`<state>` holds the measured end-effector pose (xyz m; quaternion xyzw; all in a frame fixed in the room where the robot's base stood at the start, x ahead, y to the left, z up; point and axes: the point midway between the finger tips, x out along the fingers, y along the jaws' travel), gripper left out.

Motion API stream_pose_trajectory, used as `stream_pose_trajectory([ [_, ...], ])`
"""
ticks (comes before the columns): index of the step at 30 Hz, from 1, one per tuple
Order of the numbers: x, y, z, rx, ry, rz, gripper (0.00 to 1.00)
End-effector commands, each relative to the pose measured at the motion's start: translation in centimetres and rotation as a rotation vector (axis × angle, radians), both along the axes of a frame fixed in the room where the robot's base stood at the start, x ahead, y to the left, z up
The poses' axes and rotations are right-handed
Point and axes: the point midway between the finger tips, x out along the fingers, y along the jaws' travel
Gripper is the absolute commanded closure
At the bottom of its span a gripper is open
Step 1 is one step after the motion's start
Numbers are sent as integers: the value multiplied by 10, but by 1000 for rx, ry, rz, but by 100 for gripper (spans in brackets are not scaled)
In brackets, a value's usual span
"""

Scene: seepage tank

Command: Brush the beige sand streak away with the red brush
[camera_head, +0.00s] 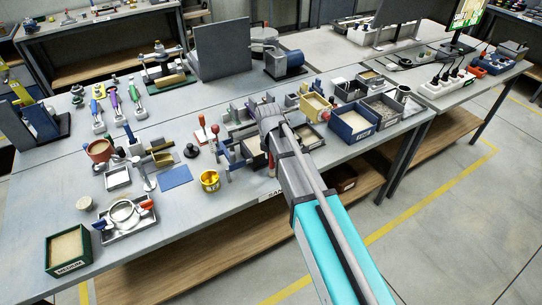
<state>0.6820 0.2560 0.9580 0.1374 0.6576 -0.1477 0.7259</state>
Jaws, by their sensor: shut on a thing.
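My gripper (269,145) points down at the front part of the workbench, mostly hidden by my own arm. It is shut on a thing. A narrow red piece (272,168) shows just below it, which looks like part of the red brush; its bristles cannot be made out. I cannot make out the beige sand streak; the bench around the gripper is crowded and partly covered by my arm. Two slim red-handled tools (202,130) stand upright to the left of the gripper.
A blue bin (353,122) and a grey bin (383,108) stand right of my arm. A yellow cup (209,181), blue mat (174,176) and green box (68,250) lie to the left.

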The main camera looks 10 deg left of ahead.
Motion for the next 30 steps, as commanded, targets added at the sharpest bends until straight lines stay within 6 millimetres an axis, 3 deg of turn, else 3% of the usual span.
stream_pose_trajectory([
  [18, 22, -28, -1, 0, -1, -1, 100],
  [30, 23, -30, -1, 0, -1, 0, 100],
])
